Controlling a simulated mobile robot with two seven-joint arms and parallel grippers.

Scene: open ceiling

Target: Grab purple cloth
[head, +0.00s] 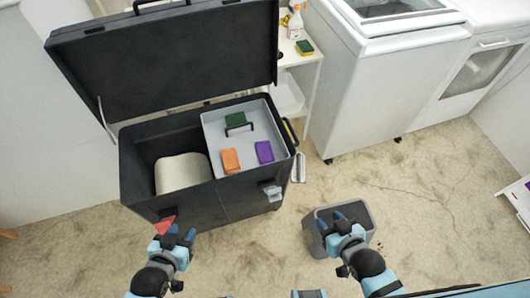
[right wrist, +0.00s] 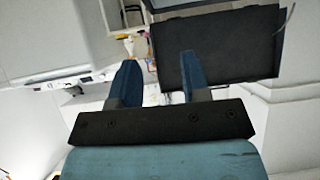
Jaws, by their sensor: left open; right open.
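The purple cloth (head: 264,152) is a small folded block on the grey tray (head: 233,122) inside the open black box (head: 200,207). It lies at the tray's right side, with an orange cloth (head: 230,160) to its left and a dark green one (head: 235,119) behind. My right gripper (head: 338,218) is open and empty, over a grey bin, well to the right of the cloth. It also shows open in the right wrist view (right wrist: 156,80).
The box's lid (head: 170,60) stands open behind it. The left compartment holds a cream object (head: 182,174). A grey bin (head: 358,213) stands on the floor at right. White washing machines (head: 385,75) and a white shelf (head: 299,70) are behind.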

